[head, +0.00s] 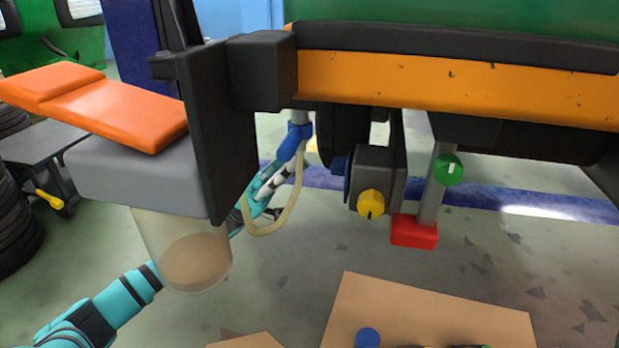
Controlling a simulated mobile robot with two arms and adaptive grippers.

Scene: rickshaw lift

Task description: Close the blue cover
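A blue part (294,141) sits at the lower end of a grey rod under the vehicle, beside a looped cream hose. I cannot tell for certain whether it is the blue cover, or whether it is open or closed. My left arm comes in from the lower left and passes behind a see-through container. My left gripper (271,188), teal with dark and pale parts, is just below the blue part and close to the hose. Its fingers are small and partly hidden, so their opening and any contact are unclear. My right gripper is not in view.
The see-through cup (187,250) with brown contents hangs under a grey block with an orange seat (118,108). A yellow knob (370,204), a green knob (448,168) and a red foot (414,231) are to the right. Cardboard (440,311) lies at the bottom.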

